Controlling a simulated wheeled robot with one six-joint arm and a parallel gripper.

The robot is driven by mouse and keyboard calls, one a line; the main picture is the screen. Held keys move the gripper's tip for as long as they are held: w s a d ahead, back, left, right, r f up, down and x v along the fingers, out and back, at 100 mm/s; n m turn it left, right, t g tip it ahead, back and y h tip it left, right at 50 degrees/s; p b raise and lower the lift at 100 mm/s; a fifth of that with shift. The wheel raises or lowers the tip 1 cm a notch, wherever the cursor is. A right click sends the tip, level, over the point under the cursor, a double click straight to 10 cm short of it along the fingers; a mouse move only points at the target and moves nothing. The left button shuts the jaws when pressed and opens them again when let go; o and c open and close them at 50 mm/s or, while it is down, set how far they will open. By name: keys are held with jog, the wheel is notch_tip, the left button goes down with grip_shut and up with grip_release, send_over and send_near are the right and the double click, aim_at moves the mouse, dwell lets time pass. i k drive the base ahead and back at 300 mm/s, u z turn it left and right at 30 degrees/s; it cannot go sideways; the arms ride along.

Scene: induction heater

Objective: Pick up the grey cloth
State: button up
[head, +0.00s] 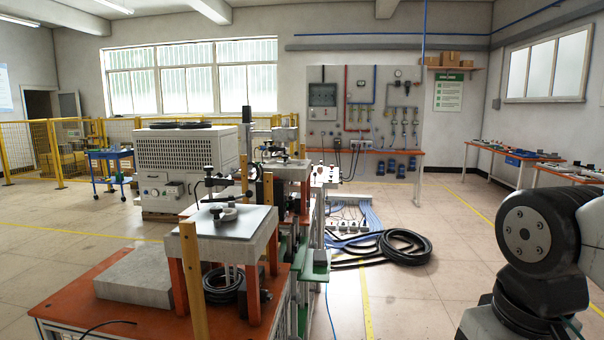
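I cannot make out a grey cloth in the head view. Several small items lie on the bench (512,152) along the right wall, but they are too small to tell apart. A part of my own arm shows at the right edge. My gripper is out of view, so what it holds is hidden.
The machine's orange base (60,308) stands front left and carries a grey slab (150,278). Coiled black hose (408,247) and blue cables (372,220) lie on the floor at centre. A blue cart (110,155) stands left. The floor at right centre is clear.

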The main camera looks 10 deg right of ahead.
aim_at(320, 255)
jog(key=z, duration=0.6)
jog(key=i, duration=2.45)
jog(key=u, duration=0.75)
